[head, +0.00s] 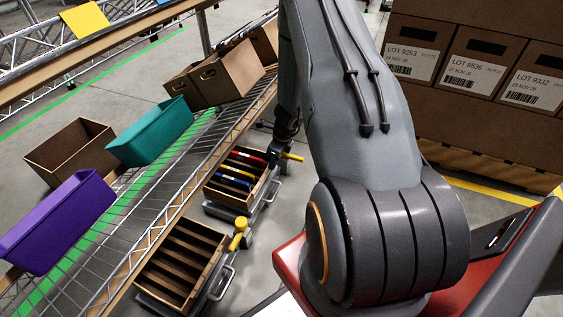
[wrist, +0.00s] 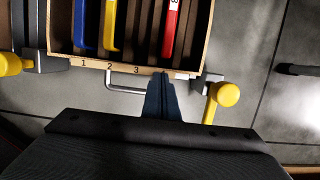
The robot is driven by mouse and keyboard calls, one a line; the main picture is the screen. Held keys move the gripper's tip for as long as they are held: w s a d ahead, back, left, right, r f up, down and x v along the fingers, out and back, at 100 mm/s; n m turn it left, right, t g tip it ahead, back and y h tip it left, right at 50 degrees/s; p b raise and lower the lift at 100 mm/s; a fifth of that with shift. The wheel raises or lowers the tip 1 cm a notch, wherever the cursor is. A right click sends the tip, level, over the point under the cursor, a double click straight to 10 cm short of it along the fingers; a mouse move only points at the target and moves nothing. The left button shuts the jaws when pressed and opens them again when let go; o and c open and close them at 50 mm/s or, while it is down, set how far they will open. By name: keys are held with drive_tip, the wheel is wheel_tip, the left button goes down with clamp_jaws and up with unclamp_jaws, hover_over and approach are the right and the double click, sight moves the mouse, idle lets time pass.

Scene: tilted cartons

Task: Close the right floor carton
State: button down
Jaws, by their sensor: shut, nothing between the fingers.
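Two open brown cartons with slotted insides sit on grey bases on the floor in the head view. The upper right one (head: 213,191) holds red, yellow and blue upright pieces; the lower left one (head: 152,276) looks empty. In the wrist view the filled carton (wrist: 92,64) shows its numbered front edge, with a metal handle (wrist: 125,88) below it. My gripper (wrist: 160,85) is shut and empty, its fingertips at that front edge, right of number 3. Whether they touch it I cannot tell. In the head view my arm hides part of this area.
Yellow knobs stand at the carton's right (wrist: 226,95) and left (wrist: 10,64) in the wrist view. A wire shelf (head: 185,165) with a teal bin (head: 150,135) and a purple bin (head: 55,225) runs left of the floor cartons. Stacked labelled boxes (head: 480,60) stand right.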

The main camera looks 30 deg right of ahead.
drive_tip(key=shift+w, duration=0.4)
drive_tip(key=shift+w+a+r, duration=0.1)
drive_tip(key=shift+w+a, duration=0.05)
